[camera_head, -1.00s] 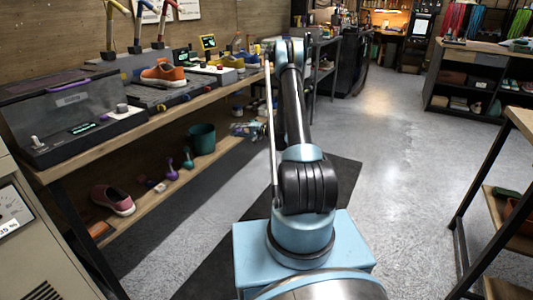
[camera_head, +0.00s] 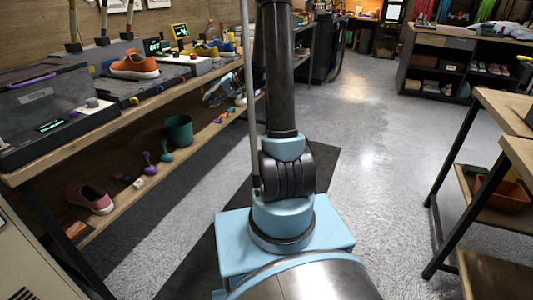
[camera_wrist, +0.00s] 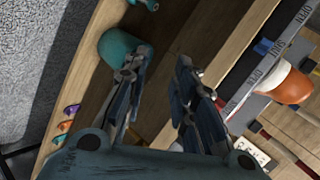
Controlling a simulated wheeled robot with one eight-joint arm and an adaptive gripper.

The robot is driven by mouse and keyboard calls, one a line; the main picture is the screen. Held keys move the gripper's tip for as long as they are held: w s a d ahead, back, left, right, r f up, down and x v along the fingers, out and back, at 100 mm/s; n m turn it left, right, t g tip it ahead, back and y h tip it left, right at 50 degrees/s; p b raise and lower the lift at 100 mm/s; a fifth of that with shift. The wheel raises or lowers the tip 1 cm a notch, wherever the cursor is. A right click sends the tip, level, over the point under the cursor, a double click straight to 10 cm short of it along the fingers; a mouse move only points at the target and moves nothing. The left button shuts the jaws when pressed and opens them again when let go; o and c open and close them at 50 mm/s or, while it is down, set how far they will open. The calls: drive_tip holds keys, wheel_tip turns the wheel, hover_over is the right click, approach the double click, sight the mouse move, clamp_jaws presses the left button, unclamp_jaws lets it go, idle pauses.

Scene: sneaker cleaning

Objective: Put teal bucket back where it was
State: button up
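The teal bucket (camera_head: 179,130) stands upright on the lower shelf (camera_head: 120,212) of the left workbench in the head view. In the wrist view the bucket (camera_wrist: 116,43) shows at the upper left, partly covered by the left finger. My gripper (camera_wrist: 163,57) is open in the wrist view, with nothing seen between its fingers. The bucket appears beyond the fingers; I cannot tell whether the left finger touches it.
A pink shoe (camera_head: 90,198) and small purple and teal brushes (camera_head: 165,150) share the lower shelf. An orange sneaker (camera_head: 134,65) sits on the bench above. A right-hand table holds an orange bin (camera_head: 503,193). The floor (camera_head: 375,130) between is clear.

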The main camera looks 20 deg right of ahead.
drive_tip(key=s+d+r+h, duration=0.2)
drive_tip(key=s+r+h, duration=0.15)
drive_tip(key=s, duration=0.75)
drive_tip(key=s+d+f+n+h, duration=0.1)
drive_tip(key=s+d, duration=0.3)
drive_tip(key=s, duration=0.7)
drive_tip(key=s+d+f+g+h, duration=0.1)
drive_tip(key=s+d+f+h, duration=0.2)
drive_tip(key=s, duration=0.8)
drive_tip(key=s+d+f+n+g+h, duration=0.1)
drive_tip(key=s+d, duration=0.4)
drive_tip(key=s, duration=0.6)
drive_tip(key=shift+s+d+f+n+h, duration=0.15)
drive_tip(key=shift+d+f+n+h, duration=0.2)
drive_tip(key=shift+f+h, duration=0.6)
